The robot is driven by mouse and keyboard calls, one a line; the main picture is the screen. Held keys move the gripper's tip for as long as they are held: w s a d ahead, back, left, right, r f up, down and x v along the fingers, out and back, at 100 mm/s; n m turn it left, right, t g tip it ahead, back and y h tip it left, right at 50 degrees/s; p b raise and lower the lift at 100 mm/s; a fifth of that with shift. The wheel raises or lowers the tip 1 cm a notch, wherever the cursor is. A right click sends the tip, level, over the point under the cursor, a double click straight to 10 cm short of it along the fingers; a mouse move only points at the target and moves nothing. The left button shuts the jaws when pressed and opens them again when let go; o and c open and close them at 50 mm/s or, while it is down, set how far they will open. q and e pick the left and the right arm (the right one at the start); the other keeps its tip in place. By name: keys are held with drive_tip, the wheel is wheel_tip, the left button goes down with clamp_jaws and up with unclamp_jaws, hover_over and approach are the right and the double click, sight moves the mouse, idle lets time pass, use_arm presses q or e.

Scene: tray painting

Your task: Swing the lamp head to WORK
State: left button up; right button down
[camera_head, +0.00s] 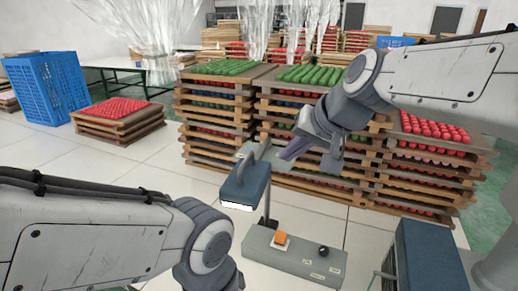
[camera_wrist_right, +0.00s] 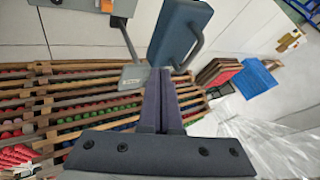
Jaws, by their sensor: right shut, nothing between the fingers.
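The lamp head (camera_head: 246,187) is a dark blue box with a pale lower edge and a handle on top. It sits to the left of its thin post (camera_head: 266,207), above the grey base (camera_head: 300,262). The base has an orange switch (camera_head: 281,238), a black knob (camera_head: 323,251) and small labels too small to read. My right gripper (camera_head: 285,156) is shut and empty, just right of the lamp head. In the right wrist view its fingertips (camera_wrist_right: 159,74) point at the lower end of the lamp head (camera_wrist_right: 180,32); contact cannot be told. My left gripper is out of view.
Stacked wooden trays of green and red items (camera_head: 215,110) stand behind the lamp. A blue-grey box (camera_head: 428,258) is at the lower right. A blue crate (camera_head: 47,88) and a low tray stack (camera_head: 118,122) stand at the left. White floor is open between them.

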sight(244, 161)
drive_tip(key=w+a+f+p, duration=0.2)
drive_tip(key=a, duration=0.1)
drive_tip(key=w+a+f+p, duration=0.1)
drive_tip(key=w+a+f, duration=0.1)
drive_tip(key=shift+a, duration=0.2)
drive_tip(key=shift+w+a+f, duration=0.15)
drive_tip(key=shift+w+a, duration=0.05)
drive_tip(key=shift+a, duration=0.2)
drive_tip(key=shift+a+p, duration=0.35)
drive_tip(key=shift+p, duration=0.15)
drive_tip(key=shift+w+a+p, duration=0.15)
drive_tip(key=shift+a+p, duration=0.15)
drive_tip(key=shift+a, duration=0.35)
drive_tip(key=shift+w+a+p, duration=0.15)
drive_tip(key=shift+a+p, duration=0.15)
drive_tip(key=shift+a, duration=0.45)
